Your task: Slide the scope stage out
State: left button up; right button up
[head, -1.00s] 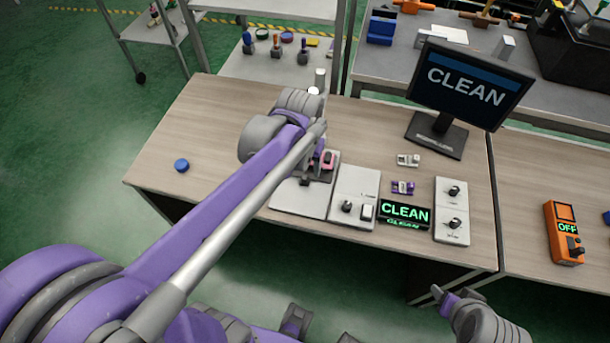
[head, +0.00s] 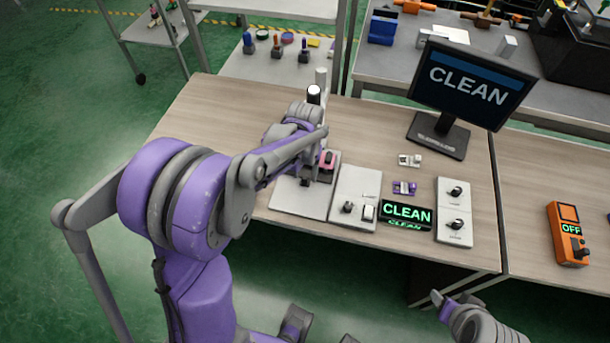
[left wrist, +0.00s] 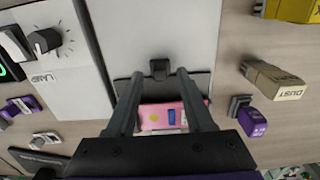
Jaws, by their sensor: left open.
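The scope stage (left wrist: 122,88) is a dark plate on a light base panel (head: 290,200). A dark knob (left wrist: 160,68) stands at its edge in the left wrist view. A pink slide or card (left wrist: 165,116) lies on the stage; its pink also shows in the head view (head: 328,160). My left gripper (left wrist: 161,76) is open, its two fingers on either side of the knob. I cannot tell whether they touch it. My left arm partly hides the stage in the head view. My right gripper (head: 452,301) is at the lower right, away from the table.
A white panel with a lamp knob (left wrist: 45,42) sits beside the base. A CLEAN sign (head: 406,214), a two-knob panel (head: 454,210) and a monitor (head: 466,85) are to the right. A DUST block (left wrist: 274,80) and a purple block (left wrist: 252,118) lie near the stage.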

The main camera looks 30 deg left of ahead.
pick_arm(q)
jog(key=shift+f, duration=0.7)
grip_shut()
dwell(1.0)
